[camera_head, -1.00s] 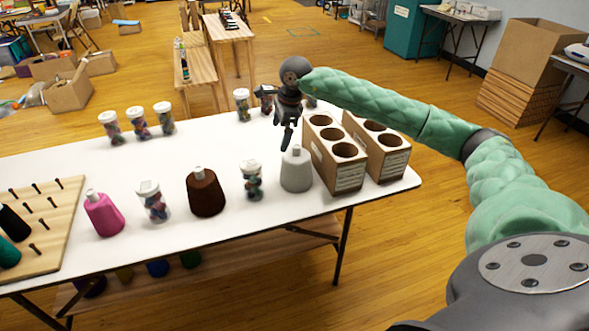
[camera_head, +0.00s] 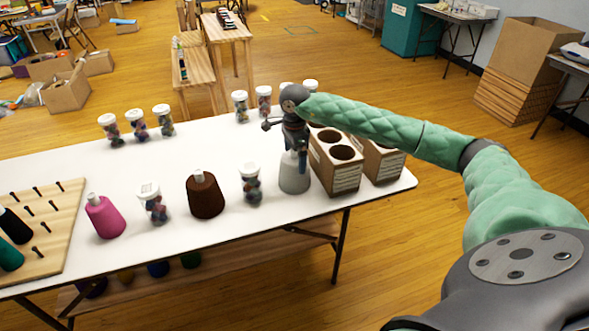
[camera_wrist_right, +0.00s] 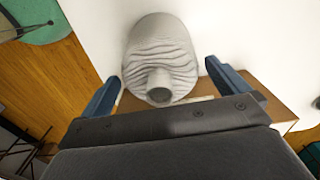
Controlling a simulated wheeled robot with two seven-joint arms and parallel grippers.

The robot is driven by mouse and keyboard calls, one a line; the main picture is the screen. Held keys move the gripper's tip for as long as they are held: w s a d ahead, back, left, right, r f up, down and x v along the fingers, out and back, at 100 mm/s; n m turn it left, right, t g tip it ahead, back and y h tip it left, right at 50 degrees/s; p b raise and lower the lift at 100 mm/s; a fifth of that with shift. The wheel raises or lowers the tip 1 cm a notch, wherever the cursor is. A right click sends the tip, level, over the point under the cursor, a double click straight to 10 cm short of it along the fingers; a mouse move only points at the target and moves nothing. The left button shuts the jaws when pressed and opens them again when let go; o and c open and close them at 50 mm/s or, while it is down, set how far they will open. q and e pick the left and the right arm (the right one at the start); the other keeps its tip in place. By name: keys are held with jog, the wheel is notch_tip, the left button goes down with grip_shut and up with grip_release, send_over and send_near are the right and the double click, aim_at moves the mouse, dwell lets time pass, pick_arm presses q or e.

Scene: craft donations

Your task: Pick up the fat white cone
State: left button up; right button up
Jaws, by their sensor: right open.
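The fat white cone (camera_head: 294,181) stands upright on the white table, just left of the cardboard boxes with round holes. In the right wrist view the white cone (camera_wrist_right: 161,60) lies ahead, with its narrow top facing the camera. My right gripper (camera_head: 301,166) is at the cone's top in the head view and partly hides it. In the right wrist view its two blue fingers (camera_wrist_right: 161,88) are apart, one on each side of the cone's narrow top. No grip on the cone shows. My left gripper is not in view.
A cardboard holder (camera_head: 336,178) stands close to the cone's right, with another holder (camera_head: 384,166) beside it. A jar (camera_head: 250,186), a brown cone (camera_head: 205,196) and a pink cone (camera_head: 104,217) stand to the left. The table's middle (camera_head: 215,150) is clear.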

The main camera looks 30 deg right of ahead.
jog(key=shift+f, duration=0.7)
jog(key=shift+c, duration=0.4)
jog(key=c, duration=1.3)
